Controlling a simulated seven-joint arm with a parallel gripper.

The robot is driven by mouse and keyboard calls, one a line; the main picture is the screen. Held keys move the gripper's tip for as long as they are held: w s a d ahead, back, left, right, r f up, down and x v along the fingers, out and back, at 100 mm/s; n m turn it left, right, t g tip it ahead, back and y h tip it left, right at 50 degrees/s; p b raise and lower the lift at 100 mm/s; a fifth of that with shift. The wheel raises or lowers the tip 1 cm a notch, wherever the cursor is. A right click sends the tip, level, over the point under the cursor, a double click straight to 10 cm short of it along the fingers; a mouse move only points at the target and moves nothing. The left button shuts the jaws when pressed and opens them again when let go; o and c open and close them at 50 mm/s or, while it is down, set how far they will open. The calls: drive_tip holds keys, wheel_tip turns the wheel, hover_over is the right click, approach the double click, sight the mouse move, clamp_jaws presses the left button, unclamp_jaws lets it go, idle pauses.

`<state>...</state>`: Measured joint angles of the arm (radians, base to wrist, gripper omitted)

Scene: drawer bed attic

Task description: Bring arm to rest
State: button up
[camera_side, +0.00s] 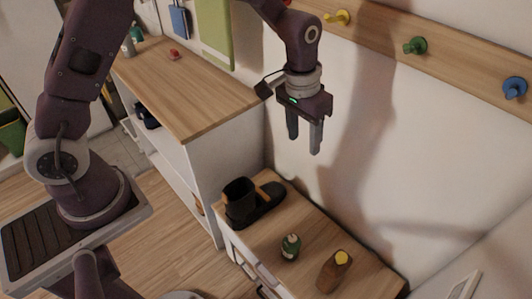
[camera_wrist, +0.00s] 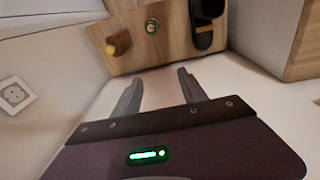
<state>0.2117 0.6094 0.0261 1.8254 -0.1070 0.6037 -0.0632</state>
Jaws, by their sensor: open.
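My gripper (camera_side: 304,138) hangs in the air with its two fingers pointing down, above and behind the low wooden drawer top (camera_side: 308,237). The fingers are apart and nothing is between them. In the wrist view my gripper (camera_wrist: 158,85) also shows parted, empty fingers, with the drawer top (camera_wrist: 178,52) beyond them. My gripper touches nothing that I can see.
A taller wooden-topped cabinet (camera_side: 185,90) is at left. Coloured wall pegs (camera_side: 415,45) line a rail at upper right.

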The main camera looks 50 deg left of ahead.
drive_tip(key=s+a+r+t, duration=0.1)
drive_tip(key=s+a+r, duration=0.1)
drive_tip(key=s+r, duration=0.3)
drive_tip(key=s+a+r+t, duration=0.1)
drive_tip(key=s+a+r, duration=0.1)
drive_tip(key=r, duration=0.6)
drive_tip(key=s+a+r+t, duration=0.1)
drive_tip(key=s+a+r, duration=0.1)
drive_tip(key=s, duration=0.7)
drive_tip(key=s+a+r+t, duration=0.1)
drive_tip(key=s+a+r, duration=0.1)
drive_tip(key=s, duration=0.7)
drive_tip(key=shift+s+a+r+y, duration=0.35)
drive_tip(key=shift+a+r+y, duration=0.05)
drive_tip(key=shift+a, duration=0.15)
